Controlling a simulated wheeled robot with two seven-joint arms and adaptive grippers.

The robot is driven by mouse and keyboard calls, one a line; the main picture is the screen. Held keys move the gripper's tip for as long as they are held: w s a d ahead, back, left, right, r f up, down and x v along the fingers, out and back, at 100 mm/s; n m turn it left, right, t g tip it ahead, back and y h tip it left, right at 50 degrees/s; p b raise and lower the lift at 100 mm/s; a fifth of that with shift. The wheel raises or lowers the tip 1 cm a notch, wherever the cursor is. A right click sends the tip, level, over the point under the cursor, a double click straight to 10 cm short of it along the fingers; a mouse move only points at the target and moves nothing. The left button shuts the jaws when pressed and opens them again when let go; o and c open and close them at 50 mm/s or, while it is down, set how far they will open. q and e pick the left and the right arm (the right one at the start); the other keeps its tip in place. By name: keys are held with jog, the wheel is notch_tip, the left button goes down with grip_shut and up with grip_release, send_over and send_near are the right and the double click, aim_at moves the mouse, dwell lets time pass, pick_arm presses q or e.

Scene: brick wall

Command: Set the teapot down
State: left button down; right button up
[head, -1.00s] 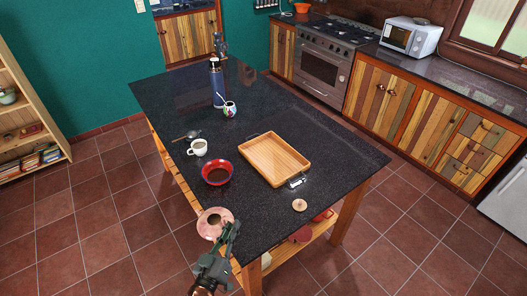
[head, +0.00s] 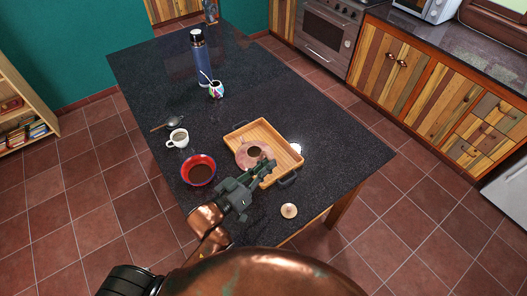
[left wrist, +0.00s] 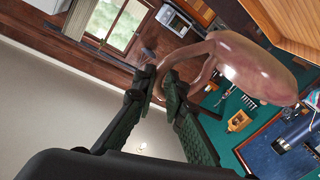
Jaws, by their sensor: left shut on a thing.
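The pinkish teapot (head: 246,157) is over the wooden tray (head: 237,134) in the head view, its top opening uncovered. In the left wrist view the teapot (left wrist: 258,68) is large, with its handle running between my fingers. My left gripper (head: 264,170) is shut on that handle, and its fingers also show in the left wrist view (left wrist: 166,92). The teapot covers part of the tray floor; I cannot tell whether its base touches it. A round pale lid (head: 289,210) lies on the dark table (head: 330,150), near the front edge. My right gripper is not in view.
A patterned cup (head: 216,90) and a blue flask (head: 201,60) are farther back.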

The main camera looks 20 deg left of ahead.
aim_at(273, 155)
pick_arm(q)
jog(key=w+f, duration=0.4)
jog(key=w+f+b, duration=0.1)
jog(key=w+f, duration=0.3)
jog(key=w+a+f, duration=0.1)
jog(key=w+f, duration=0.3)
jog(key=w, duration=0.1)
jog(key=shift+w+f+b, duration=0.1)
jog(key=shift+f+b, duration=0.15)
jog(key=shift+b, duration=0.05)
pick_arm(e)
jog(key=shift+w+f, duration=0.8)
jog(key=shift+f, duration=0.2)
pick_arm(q)
jog(key=shift+f, duration=0.1)
jog(key=c, duration=2.4)
grip_release()
jog(key=shift+f, duration=0.2)
jog(key=o, duration=0.4)
